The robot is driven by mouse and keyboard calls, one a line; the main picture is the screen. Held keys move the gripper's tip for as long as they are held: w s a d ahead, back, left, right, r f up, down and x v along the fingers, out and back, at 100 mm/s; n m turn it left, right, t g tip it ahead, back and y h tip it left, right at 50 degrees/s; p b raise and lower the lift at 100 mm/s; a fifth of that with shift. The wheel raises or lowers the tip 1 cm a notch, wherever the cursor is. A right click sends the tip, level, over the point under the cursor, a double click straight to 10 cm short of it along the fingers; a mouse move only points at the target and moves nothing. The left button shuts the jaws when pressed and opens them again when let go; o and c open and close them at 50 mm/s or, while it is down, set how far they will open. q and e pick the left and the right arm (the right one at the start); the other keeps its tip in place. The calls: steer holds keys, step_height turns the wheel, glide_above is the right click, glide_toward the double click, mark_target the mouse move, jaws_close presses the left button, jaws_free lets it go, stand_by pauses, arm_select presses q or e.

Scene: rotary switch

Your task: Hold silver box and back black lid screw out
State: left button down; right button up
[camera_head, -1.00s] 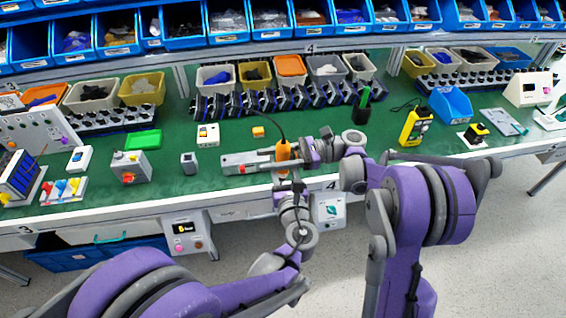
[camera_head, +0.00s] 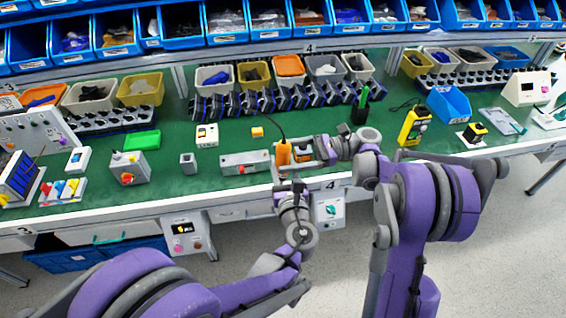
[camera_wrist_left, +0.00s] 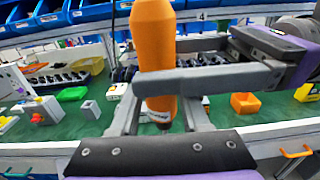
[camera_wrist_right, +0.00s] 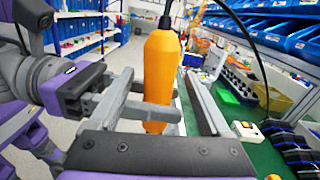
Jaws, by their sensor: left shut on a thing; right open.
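An orange electric screwdriver (camera_head: 283,153) with a black cable stands upright over the bench front. My left gripper (camera_wrist_left: 163,118) is shut on its lower body, as the left wrist view shows. My right gripper (camera_head: 299,150) is open, with its fingers on either side of the orange screwdriver (camera_wrist_right: 162,75). A long silver box (camera_head: 245,162) with a red mark lies on the green bench, left of the screwdriver. A small grey box (camera_head: 188,163) stands further left. I cannot make out a black lid or its screws. The screwdriver's tip is hidden in the head view.
A grey box with a red knob (camera_head: 129,168) and a white device (camera_head: 207,135) stand to the left. A small orange block (camera_head: 257,132) lies behind the long box. A yellow meter (camera_head: 413,127) and a blue bin (camera_head: 449,106) stand right. Green bench is free around the long box.

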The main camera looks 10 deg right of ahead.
steer(key=d+r+n+t+h, duration=0.1)
steer(key=d+n+t+h, duration=0.1)
steer(key=d+t+h, duration=0.35)
steer(key=s+f+n+h, duration=0.3)
steer(key=s+n+h, duration=0.1)
steer(key=s+n, duration=0.1)
steer(key=s+f+n+t+h, duration=0.1)
steer(key=s+f+n+h, duration=0.2)
steer(key=s, duration=0.5)
steer(key=s+d+f+n+h, duration=0.1)
steer(key=s+f+n+h, duration=0.2)
steer(key=s+n+h, duration=0.2)
steer(key=shift+s+f+n+h, duration=0.35)
steer(key=shift+s+n, duration=0.4)
steer(key=shift+n, duration=0.05)
